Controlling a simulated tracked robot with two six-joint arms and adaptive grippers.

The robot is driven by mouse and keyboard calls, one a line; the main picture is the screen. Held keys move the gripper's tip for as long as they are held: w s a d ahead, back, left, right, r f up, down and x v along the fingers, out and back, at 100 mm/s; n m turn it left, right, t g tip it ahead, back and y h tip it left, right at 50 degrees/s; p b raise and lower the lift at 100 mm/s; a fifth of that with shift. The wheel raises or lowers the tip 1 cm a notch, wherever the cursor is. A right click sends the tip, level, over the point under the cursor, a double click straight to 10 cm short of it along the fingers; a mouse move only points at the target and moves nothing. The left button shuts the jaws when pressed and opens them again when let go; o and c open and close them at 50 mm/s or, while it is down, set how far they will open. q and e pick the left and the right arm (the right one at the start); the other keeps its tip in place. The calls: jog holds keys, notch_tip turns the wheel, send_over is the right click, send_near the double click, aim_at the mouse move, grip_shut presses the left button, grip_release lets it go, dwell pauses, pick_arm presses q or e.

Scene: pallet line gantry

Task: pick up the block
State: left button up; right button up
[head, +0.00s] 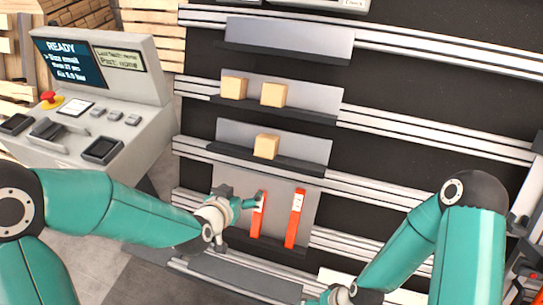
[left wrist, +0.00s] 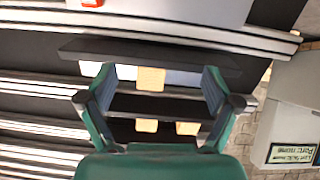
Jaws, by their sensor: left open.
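Three tan blocks show in the head view: a lone block (head: 267,147) on the middle shelf, and a left block (head: 234,88) and a right block (head: 273,94) on the shelf above. My left gripper (head: 243,196) is open and empty, below the lone block and in front of the lower panel, overlapping the left red bar. In the left wrist view, the lone block (left wrist: 150,79) appears between the spread fingers (left wrist: 157,80), beyond them. The other two blocks (left wrist: 146,125) (left wrist: 187,128) show lower there. My right gripper (head: 328,298) is mostly cut off at the bottom edge.
Two red bars (head: 295,218) (head: 257,222) stand on the lowest shelf, against a grey panel. Shelf ledges (head: 300,165) and metal rails (head: 400,196) cross the rack. A control console (head: 130,125) with a screen reading READY stands at the left.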

pick_arm(q)
jog(key=t, duration=0.2)
send_near(265, 147)
jog(key=shift+m, duration=0.4)
jog(key=x, duration=0.6)
jog(key=shift+a+f+p, duration=0.1)
jog(key=shift+f+p, duration=0.25)
jog(key=shift+f, duration=0.15)
jog(key=x, duration=0.3)
jog(key=p+x, duration=0.1)
jog(key=x, duration=0.1)
jog(key=shift+r, duration=0.3)
jog(key=shift+w+d+f, duration=0.2)
jog(key=shift+w, duration=0.35)
jog(key=c, duration=1.3)
pick_arm(e)
jog(key=shift+a+r, duration=0.1)
jog(key=shift+r, duration=0.45)
pick_arm(q)
jog(key=shift+r, duration=0.15)
pick_arm(e)
jog(key=shift+f, duration=0.1)
